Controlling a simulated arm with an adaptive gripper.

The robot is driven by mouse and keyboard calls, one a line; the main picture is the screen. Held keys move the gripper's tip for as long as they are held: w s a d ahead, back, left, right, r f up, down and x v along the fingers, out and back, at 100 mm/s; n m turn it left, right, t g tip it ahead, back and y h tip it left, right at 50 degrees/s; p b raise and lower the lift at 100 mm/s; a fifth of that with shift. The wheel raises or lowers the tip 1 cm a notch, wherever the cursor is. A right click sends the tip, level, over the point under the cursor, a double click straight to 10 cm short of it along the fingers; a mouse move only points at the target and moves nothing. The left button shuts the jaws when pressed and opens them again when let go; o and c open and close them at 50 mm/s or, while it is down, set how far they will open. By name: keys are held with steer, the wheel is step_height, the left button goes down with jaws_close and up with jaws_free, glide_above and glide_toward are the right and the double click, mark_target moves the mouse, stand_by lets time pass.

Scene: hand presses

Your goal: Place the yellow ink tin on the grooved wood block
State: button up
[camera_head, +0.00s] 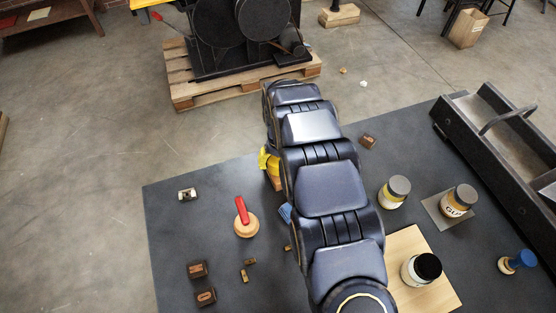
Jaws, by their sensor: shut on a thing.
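My arm runs up the middle of the picture and hides my gripper, so I cannot see its jaws. A bright yellow thing (268,163), probably the yellow ink tin, shows in part at the left edge of my arm. A small orange-brown wooden edge (277,184) shows just below it, perhaps the grooved wood block. My arm covers the rest of both. I cannot tell whether the yellow thing touches the wood or is held above it.
The dark table (170,225) holds a red-handled stamp (242,217), small type blocks (205,297), several jars (396,190), a light wooden board (410,242) and a blue-handled tool (520,260). A long dark press bed (500,145) stands at the right. The left part has clear gaps.

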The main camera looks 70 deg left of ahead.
steer(key=shift+f, duration=0.1)
steer(key=o, duration=1.2)
step_height(320, 180, up, 12)
steer(key=shift+r, duration=0.15)
